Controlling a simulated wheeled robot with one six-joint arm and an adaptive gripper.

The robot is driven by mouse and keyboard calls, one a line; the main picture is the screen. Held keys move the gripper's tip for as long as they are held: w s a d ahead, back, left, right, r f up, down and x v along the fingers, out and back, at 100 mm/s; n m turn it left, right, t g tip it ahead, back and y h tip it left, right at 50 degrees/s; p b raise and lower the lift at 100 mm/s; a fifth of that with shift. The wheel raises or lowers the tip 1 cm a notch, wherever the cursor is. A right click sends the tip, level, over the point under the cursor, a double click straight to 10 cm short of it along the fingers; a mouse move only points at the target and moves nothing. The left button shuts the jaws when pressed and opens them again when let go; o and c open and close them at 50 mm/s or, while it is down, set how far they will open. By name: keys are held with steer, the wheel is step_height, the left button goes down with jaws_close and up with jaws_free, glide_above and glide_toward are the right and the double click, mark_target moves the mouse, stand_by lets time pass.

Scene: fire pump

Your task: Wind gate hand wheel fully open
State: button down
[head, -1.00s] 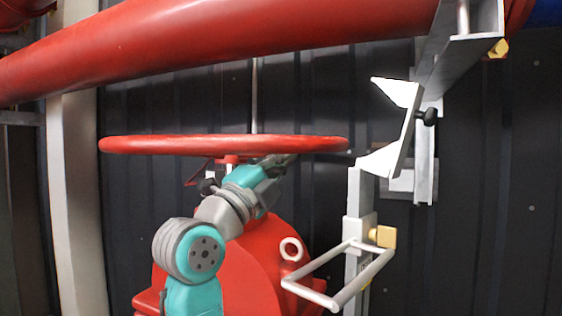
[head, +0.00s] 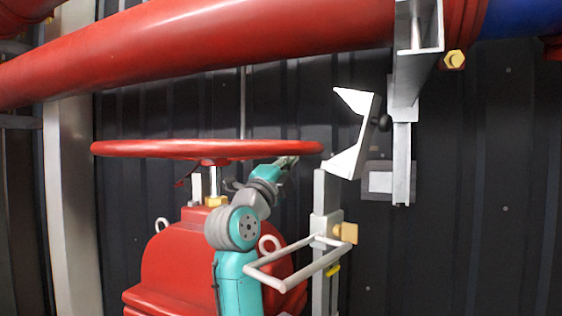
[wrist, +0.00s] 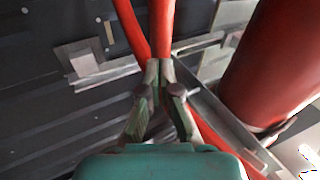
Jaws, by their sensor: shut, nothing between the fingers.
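The red hand wheel (head: 130,149) lies flat, seen nearly edge-on in the head view, on a stem above the red valve body (head: 185,262). My gripper (head: 290,161) is just under the right part of its rim. In the wrist view my gripper (wrist: 160,68) has its fingertips together with nothing between them. Red bars of the wheel (wrist: 161,22) run just beyond the fingertips, and another red stretch passes below right. I cannot tell whether the fingers touch the wheel.
A large red pipe (head: 230,38) crosses above the wheel. A white angled bracket (head: 350,160) stands close to the rim's right side. A grey post (head: 325,200) with a pale bar frame (head: 310,262) stands right of my arm. A dark ribbed wall (head: 480,200) is behind.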

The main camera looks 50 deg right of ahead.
steer(key=d, duration=0.1)
steer(key=w+d, duration=0.1)
steer(key=d, duration=0.1)
steer(key=shift+w, duration=0.1)
steer(key=shift+w+d, duration=0.1)
steer(key=shift+w, duration=0.1)
stand_by(0.3)
